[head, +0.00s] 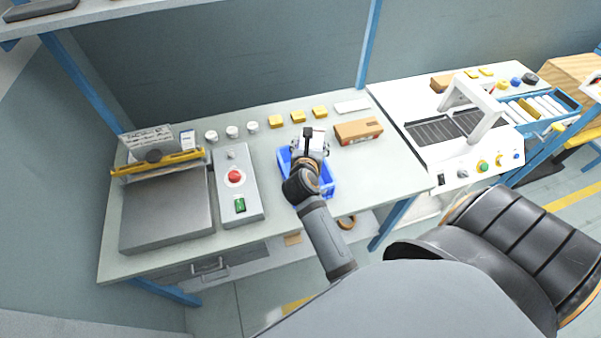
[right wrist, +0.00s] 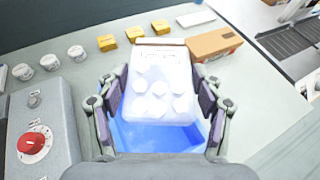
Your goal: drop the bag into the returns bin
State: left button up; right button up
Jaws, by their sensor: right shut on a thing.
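My right gripper (right wrist: 158,108) is shut on a white bag (right wrist: 160,85), which has rounded bumps and small print near its top edge. The bag is upright between the fingers, over the blue bin (right wrist: 140,138) in the right wrist view. In the head view the blue bin (head: 328,186) stands on the bench, partly hidden by my right gripper (head: 309,142) and arm. The bag (head: 318,138) shows only in part there. I cannot tell how far the bag's lower edge is above the bin floor. My left gripper is not in view.
A control box with a red knob (head: 235,177) stands left of the bin, beside a grey sealer plate (head: 165,215). A cardboard box (head: 358,131) lies to the right. White jars (head: 232,131) and yellow blocks (head: 298,116) line the back. The bench front right is clear.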

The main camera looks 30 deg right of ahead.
notch_tip(320, 180, down, 5)
jog(key=b, duration=0.3)
jog(key=shift+r+b, duration=0.1)
jog(key=shift+b, duration=0.25)
jog(key=o, duration=1.3)
jog(key=shift+d+r, duration=0.1)
